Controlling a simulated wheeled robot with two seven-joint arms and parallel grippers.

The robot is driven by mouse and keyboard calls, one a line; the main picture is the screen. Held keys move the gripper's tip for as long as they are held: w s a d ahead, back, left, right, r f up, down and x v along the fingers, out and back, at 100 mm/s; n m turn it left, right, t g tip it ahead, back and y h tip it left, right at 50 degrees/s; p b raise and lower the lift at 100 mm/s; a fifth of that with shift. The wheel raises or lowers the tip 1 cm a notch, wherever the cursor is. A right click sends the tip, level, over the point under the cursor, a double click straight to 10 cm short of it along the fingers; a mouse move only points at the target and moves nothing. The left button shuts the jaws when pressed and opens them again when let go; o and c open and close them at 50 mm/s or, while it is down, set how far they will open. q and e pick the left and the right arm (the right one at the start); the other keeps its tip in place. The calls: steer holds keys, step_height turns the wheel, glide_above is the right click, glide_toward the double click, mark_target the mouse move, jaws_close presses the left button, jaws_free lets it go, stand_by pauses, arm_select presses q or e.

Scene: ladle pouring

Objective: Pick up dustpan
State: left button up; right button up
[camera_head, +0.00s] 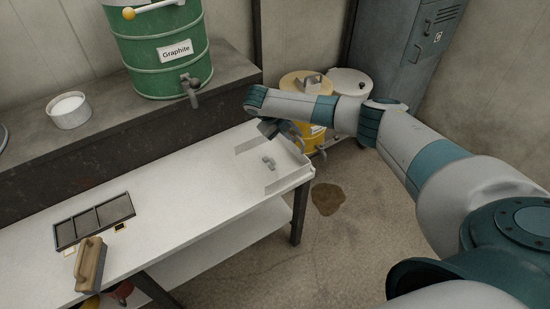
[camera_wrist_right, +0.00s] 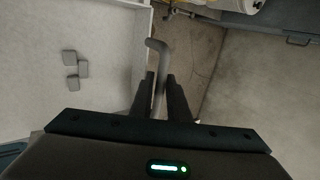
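The dustpan (camera_head: 283,184) is a pale, low-walled pan at the right end of the white workbench, with small grey lumps in it. In the right wrist view its white wall (camera_wrist_right: 145,40) shows at upper left, and its bent grey handle (camera_wrist_right: 157,52) runs down between my fingers. My right gripper (camera_head: 270,128) is at the far right end of the bench, beside the pan. In the right wrist view the right gripper (camera_wrist_right: 160,78) has its two dark fingers close on both sides of the handle and appears shut on it. My left gripper is out of view.
The white workbench (camera_head: 200,190) holds a dark three-part tray (camera_head: 95,220) and a brush (camera_head: 90,262). A green Graphite drum (camera_head: 160,75) and a white pot (camera_head: 69,110) stand on the ledge behind. A yellow drum (camera_head: 295,90) and a dark floor stain (camera_head: 328,199) are right of the bench.

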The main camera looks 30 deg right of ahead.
steer(key=shift+x, duration=1.85)
steer(key=shift+c, duration=0.5)
steer(key=shift+r, duration=0.1)
jaws_close()
